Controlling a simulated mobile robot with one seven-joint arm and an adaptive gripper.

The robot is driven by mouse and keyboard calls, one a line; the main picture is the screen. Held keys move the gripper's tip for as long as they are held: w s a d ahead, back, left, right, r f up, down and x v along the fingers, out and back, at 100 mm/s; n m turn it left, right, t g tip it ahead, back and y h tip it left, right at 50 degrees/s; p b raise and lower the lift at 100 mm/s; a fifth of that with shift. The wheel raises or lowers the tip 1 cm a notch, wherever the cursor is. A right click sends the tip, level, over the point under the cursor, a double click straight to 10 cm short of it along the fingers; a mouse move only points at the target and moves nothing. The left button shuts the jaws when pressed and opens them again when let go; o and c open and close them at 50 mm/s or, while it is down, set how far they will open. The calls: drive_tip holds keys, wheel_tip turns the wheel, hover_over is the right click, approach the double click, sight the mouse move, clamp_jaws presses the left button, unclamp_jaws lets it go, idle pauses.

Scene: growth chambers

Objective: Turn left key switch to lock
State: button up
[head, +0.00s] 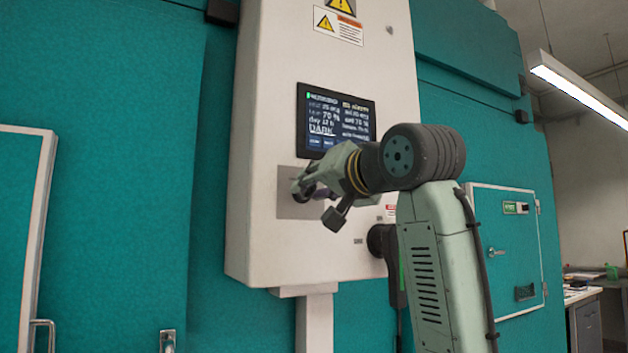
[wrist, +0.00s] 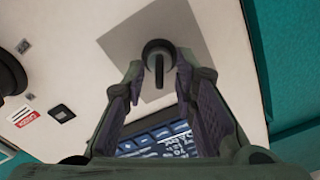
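The left key switch (wrist: 157,56) is a round dark switch with a black key or lever, on a grey square plate (wrist: 190,35) of the white control panel. In the wrist view the key lies between the fingertips of my gripper (wrist: 160,66). The fingers are open on both sides of it, with a gap showing between the key and each finger. In the head view my gripper (head: 308,188) is at the plate (head: 290,206) below the display, and it mostly hides the switch. I cannot read any lock marking.
A display (head: 335,118) sits just above my gripper on the white panel (head: 275,80). A large black round fitting (head: 379,241) is low on the panel's right. Teal chamber walls (head: 100,180) stand on both sides, with a small hatch (head: 510,250) at right.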

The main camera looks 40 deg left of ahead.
drive_tip(key=shift+w+a, duration=0.1)
drive_tip(key=shift+c, duration=0.3)
clamp_jaws()
drive_tip(key=shift+n, duration=0.3)
drive_tip(key=n, duration=0.5)
drive_tip(key=shift+s+n, duration=0.2)
drive_tip(key=shift+n, duration=0.1)
drive_tip(key=n, duration=0.5)
drive_tip(key=shift+s+a+n, duration=0.15)
drive_tip(key=shift+n, duration=0.15)
idle(0.3)
drive_tip(key=shift+o, duration=0.3)
unclamp_jaws()
